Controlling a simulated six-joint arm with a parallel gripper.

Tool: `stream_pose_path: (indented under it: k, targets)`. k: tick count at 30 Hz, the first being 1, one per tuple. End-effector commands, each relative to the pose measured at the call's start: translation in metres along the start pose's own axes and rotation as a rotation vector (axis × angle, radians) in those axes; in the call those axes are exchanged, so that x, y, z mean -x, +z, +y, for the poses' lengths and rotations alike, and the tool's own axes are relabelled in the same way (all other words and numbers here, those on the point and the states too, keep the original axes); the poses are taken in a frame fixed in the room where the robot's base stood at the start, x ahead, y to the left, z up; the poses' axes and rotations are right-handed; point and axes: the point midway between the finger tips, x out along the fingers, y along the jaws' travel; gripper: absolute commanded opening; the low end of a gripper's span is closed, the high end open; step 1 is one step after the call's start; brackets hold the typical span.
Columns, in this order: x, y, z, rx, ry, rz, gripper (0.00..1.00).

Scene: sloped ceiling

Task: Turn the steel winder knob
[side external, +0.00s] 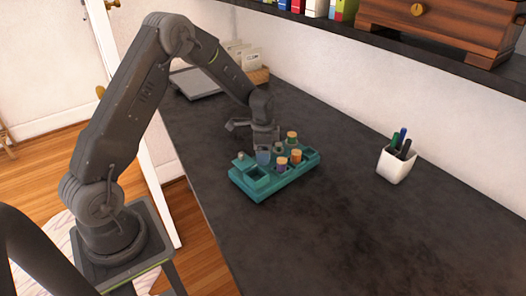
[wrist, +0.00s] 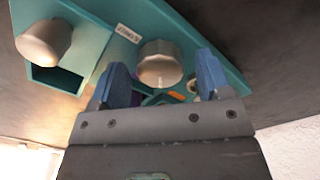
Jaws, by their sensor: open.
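A teal holder (side external: 287,182) sits on the dark worktop and fills the upper part of the wrist view (wrist: 100,52). A round steel-grey knob (wrist: 160,65) stands on it beside a small white label. My gripper (wrist: 163,80) is open and empty, its two blue fingertips to either side of this knob in the wrist view. I cannot tell how far above the knob they are. In the side view my gripper (side external: 263,155) points down over the holder and partly hides it. A second pale round knob (wrist: 42,42) stands at the holder's left beside an open compartment.
Orange-topped spools (side external: 292,136) stand in the holder close to my gripper. A white pen cup (side external: 396,162) is to the right. A grey flat panel (side external: 195,82) and a tray of packets (side external: 246,62) lie behind. The front worktop is clear.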

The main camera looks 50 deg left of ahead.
Motion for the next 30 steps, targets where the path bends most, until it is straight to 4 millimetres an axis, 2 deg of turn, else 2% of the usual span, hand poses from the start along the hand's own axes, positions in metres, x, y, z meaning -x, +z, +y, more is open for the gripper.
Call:
stream_pose_path:
  k: [7, 22, 30]
  targets:
    - [-0.0004, 0.0, 0.0, 0.0, 0.0, 0.0, 0.7]
    - [0.0, 0.0, 0.0001, 0.0, 0.0, 0.0, 0.23]
    - [0.0, 0.0, 0.0001, 0.027, 0.0, 0.0, 0.22]
